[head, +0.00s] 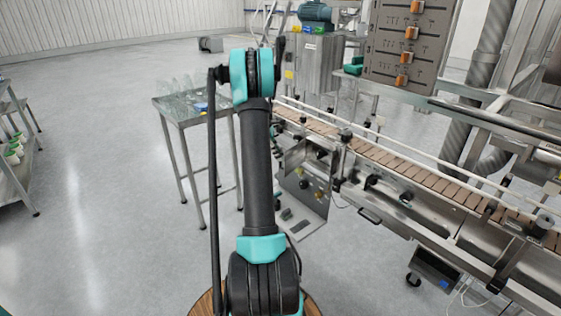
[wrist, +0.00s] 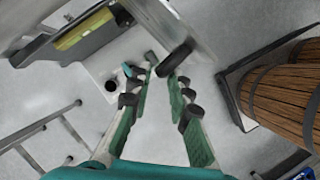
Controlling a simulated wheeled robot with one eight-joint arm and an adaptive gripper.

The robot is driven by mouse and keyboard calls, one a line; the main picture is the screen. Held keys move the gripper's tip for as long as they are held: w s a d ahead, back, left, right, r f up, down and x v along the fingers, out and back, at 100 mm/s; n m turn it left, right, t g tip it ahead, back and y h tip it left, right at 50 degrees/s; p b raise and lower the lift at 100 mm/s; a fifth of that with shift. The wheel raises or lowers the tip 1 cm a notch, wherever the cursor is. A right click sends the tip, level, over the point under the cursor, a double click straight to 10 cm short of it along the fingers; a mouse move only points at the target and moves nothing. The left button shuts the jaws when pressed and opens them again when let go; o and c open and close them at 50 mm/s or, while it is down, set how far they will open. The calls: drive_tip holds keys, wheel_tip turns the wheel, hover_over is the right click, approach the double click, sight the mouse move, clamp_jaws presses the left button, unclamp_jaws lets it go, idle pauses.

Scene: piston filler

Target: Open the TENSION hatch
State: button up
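A dark rounded knob or handle (wrist: 176,58) is just beyond the fingertips, beside a smooth grey metal panel (wrist: 176,28). I cannot tell whether the fingers touch the knob. No TENSION label is readable, so I cannot confirm that this panel is the hatch. In the head view my arm blocks part of the scene and my gripper cannot be made out. Metal panels (head: 309,199) with knobs show below the conveyor there.
The slatted conveyor (head: 405,170) and its steel frame run along the right. A control panel (head: 408,45) with orange switches stands above it. A metal table (head: 188,118) with clear items stands left of my arm. Open floor (head: 110,190) lies farther left.

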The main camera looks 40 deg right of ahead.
drive_tip(key=shift+x, duration=1.75)
drive_tip(key=shift+c, duration=0.6)
clamp_jaws()
